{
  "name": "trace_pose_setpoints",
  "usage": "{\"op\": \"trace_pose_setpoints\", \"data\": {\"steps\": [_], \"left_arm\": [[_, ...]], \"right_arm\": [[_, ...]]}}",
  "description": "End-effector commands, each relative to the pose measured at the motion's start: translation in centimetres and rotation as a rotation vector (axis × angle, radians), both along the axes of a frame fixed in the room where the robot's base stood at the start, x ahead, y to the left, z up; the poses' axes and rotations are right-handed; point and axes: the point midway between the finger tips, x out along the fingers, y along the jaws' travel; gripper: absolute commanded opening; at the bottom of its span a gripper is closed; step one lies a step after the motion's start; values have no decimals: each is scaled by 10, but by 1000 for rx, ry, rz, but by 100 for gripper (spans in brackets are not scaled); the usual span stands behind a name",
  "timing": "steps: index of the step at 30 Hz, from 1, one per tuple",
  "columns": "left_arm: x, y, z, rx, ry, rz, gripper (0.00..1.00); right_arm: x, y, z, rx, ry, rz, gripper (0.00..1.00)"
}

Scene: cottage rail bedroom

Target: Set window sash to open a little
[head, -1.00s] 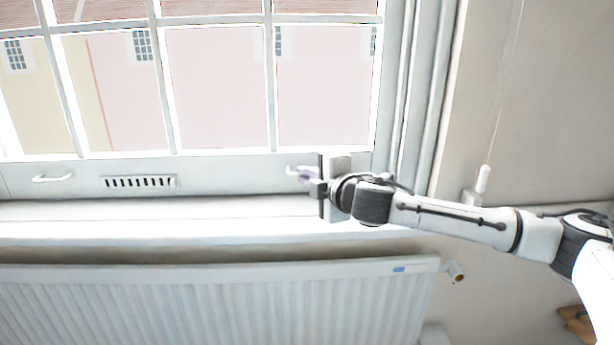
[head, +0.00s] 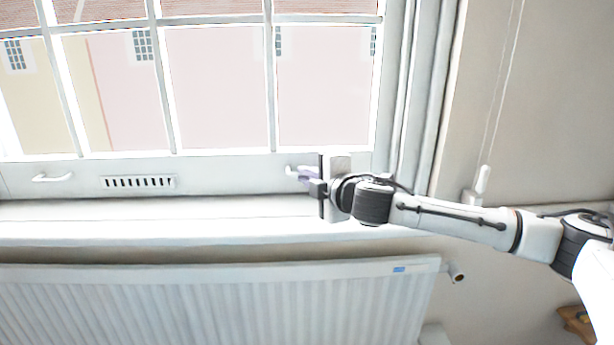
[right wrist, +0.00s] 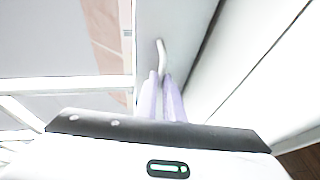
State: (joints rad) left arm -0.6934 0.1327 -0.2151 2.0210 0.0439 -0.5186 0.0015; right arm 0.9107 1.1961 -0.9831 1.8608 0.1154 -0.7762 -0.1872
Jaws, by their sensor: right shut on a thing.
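The white window sash (head: 230,172) spans the upper left of the head view, its bottom rail just above the sill. A white handle (head: 52,178) is on the left of the rail. A second handle (head: 291,170) is on the right, partly hidden by my right gripper (head: 304,175). In the right wrist view, the pale purple fingers (right wrist: 163,100) are shut around the end of this handle (right wrist: 161,55). Whether there is a gap under the rail cannot be told. My left gripper is not in view.
A dark slotted vent (head: 138,182) sits on the rail. The white sill (head: 150,228) runs below, with a ribbed radiator (head: 210,305) under it. A cord with a white pull (head: 482,180) hangs on the right wall.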

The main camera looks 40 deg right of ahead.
Motion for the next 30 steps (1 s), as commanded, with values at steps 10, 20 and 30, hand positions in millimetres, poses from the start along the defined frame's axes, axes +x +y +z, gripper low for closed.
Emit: {"op": "trace_pose_setpoints", "data": {"steps": [10, 20, 30], "left_arm": [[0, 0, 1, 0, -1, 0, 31], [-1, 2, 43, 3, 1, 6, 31], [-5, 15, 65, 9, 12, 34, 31]], "right_arm": [[0, 0, 0, 0, 2, -1, 0], [1, 0, 55, -4, -10, 0, 0], [1, 0, 102, -4, -13, 0, 0]]}}
